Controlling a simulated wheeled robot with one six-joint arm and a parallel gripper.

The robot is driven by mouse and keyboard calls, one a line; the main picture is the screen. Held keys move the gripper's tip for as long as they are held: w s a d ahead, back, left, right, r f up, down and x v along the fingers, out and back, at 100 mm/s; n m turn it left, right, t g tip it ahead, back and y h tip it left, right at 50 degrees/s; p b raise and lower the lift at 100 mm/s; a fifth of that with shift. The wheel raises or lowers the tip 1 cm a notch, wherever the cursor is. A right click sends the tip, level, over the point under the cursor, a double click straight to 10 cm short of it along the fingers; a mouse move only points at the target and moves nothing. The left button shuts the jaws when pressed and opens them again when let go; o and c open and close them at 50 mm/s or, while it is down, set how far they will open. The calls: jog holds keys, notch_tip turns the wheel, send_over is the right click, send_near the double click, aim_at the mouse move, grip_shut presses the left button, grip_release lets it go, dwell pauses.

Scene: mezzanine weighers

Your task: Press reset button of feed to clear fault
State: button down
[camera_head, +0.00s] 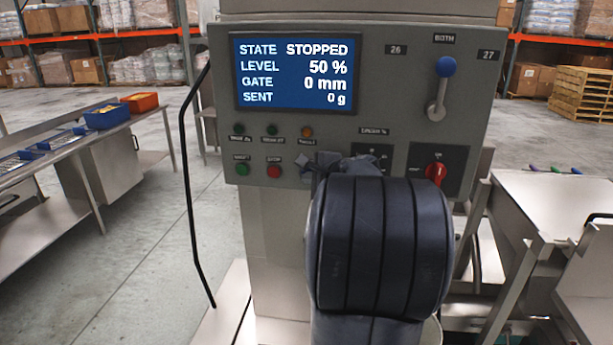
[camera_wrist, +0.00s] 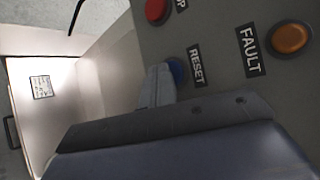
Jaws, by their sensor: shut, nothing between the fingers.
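The blue reset button (camera_wrist: 177,71) shows in the wrist view beside its RESET label (camera_wrist: 196,66), partly covered by my fingers. My gripper (camera_wrist: 158,84) is shut and empty, its tip right at the button's edge; I cannot tell whether it touches. In the head view my gripper (camera_head: 308,167) is at the lower panel, right of the red stop button (camera_head: 274,171), and hides the reset button. The amber fault lamp (camera_wrist: 290,38) is beside the FAULT label; I cannot tell if it is lit. The screen (camera_head: 297,72) reads STOPPED, level 50 %, gate 0 mm, sent 0 g.
The grey control panel (camera_head: 380,95) also carries a green start button (camera_head: 242,170), a blue-knobbed lever (camera_head: 440,85) and a red rotary switch (camera_head: 435,173). A black bent rail (camera_head: 188,190) stands left of it. Steel tables are on both sides.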

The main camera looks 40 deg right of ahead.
jog(key=shift+s+a, duration=0.5)
jog(key=shift+a, duration=0.05)
jog(key=shift+a+b, duration=0.1)
jog(key=shift+b, duration=0.2)
jog(key=s+a, duration=0.1)
jog(key=s+a+b, duration=0.1)
jog(key=s+a, duration=0.1)
jog(key=shift+s+a, duration=0.1)
jog(key=shift+a, duration=0.2)
dwell(0.5)
jog(key=s+a, duration=0.2)
jog(key=a, duration=0.1)
jog(key=shift+s+p, duration=0.25)
jog(key=shift+p, duration=0.05)
dwell(0.4)
